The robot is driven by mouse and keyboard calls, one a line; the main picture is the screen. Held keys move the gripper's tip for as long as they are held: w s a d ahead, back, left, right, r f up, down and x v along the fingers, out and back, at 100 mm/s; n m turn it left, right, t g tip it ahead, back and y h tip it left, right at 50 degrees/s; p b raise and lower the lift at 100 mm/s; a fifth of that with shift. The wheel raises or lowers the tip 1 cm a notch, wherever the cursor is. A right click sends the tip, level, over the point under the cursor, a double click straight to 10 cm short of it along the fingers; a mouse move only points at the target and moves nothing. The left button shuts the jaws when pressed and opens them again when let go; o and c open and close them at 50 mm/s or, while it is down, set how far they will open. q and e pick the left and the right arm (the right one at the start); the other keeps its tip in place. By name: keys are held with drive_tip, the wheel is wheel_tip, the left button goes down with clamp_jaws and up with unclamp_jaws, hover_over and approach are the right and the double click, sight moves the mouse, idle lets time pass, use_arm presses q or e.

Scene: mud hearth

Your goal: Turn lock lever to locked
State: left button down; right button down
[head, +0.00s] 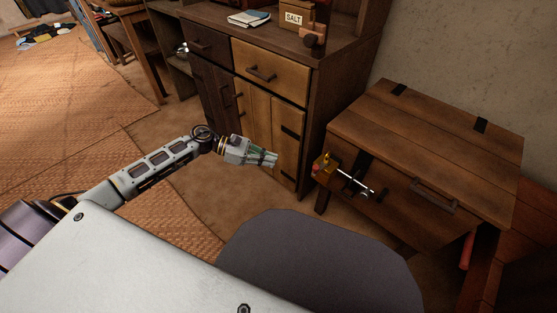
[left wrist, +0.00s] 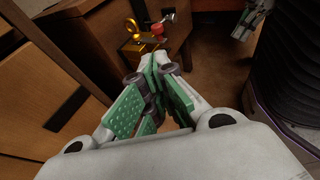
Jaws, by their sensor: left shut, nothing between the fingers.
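The brass lock (head: 328,162) is on the front of the wooden chest at its left corner, with a silver rod (head: 355,184) running right from it across the chest front. In the left wrist view the lock shows as a brass body (left wrist: 133,44) with a brass ring on top, a small red knob (left wrist: 157,28) and a silver end beside it. I cannot tell the lever's setting. My left gripper (head: 275,160) is shut and empty, left of the lock and apart from it. My right gripper (left wrist: 250,20) shows partly in the left wrist view; its jaws are unclear.
The wooden chest (head: 430,133) has a dark handle (head: 436,196) on its front. A cabinet (head: 270,72) with drawers and doors stands behind my left gripper, with a salt box (head: 302,17) on top. Woven mats (head: 60,100) cover the floor at left.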

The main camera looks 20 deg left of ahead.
use_arm(q)
drive_tip(key=shift+v, duration=1.15)
use_arm(e)
drive_tip(key=shift+s+r, duration=0.1)
drive_tip(key=shift+s, duration=0.3)
drive_tip(key=shift+w+r, duration=0.1)
drive_tip(key=shift+w, duration=0.1)
